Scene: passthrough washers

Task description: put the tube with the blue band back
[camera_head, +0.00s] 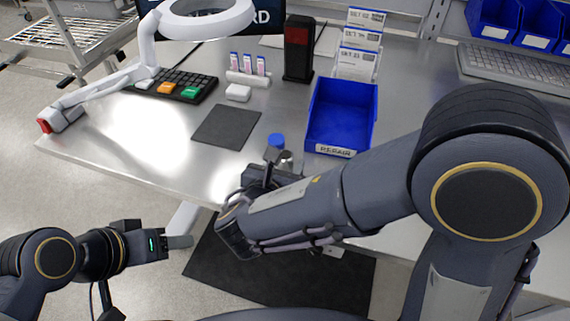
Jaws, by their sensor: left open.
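Three small tubes with blue tops and pinkish labels, the middle one (247,63) among them, stand upright in a white holder (248,79) at the back of the bench. A blue-topped item (276,141) shows near the bench's front edge, just beyond my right gripper (268,172). I cannot tell whether it is the tube with the blue band or whether the gripper holds it. My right arm hides most of that gripper and its fingers. My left gripper (178,242) is open and empty at lower left, off the bench's front edge and away from the tubes.
A blue bin (341,113) labelled REPAIR stands right of centre. A dark mat (226,126), keyboard (172,86), lamp (205,20) and black stand with a red panel (299,48) occupy the bench (120,137). The front left bench top is clear.

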